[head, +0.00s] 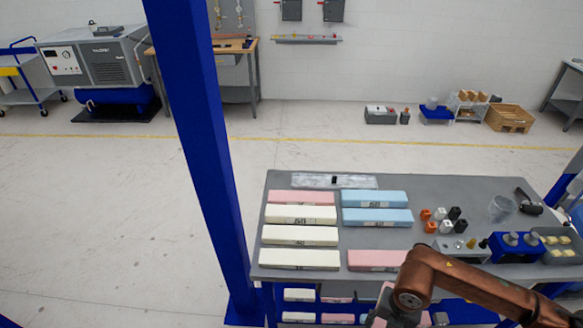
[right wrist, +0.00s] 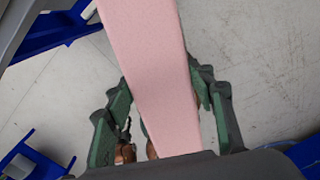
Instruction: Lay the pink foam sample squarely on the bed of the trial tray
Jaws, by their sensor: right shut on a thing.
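My right gripper (right wrist: 160,82) is shut on a long pink foam sample (right wrist: 152,45), with its green fingers on both sides of the block. Bare floor shows beyond it in the right wrist view. In the head view my right arm comes in from the lower right, and the gripper is low at the bottom edge, mostly cut off, by the table's front side. I cannot tell for sure which thing is the trial tray; a flat silvery plate (head: 352,182) with a small dark mark lies at the table's back edge. My left gripper is not in view.
The grey table (head: 400,240) holds white foam blocks (head: 300,236), blue blocks (head: 376,217) and pink blocks (head: 374,260). Small cubes (head: 445,227), a clear cup (head: 502,208) and a blue device (head: 514,247) stand at right. A blue post (head: 205,150) rises at left.

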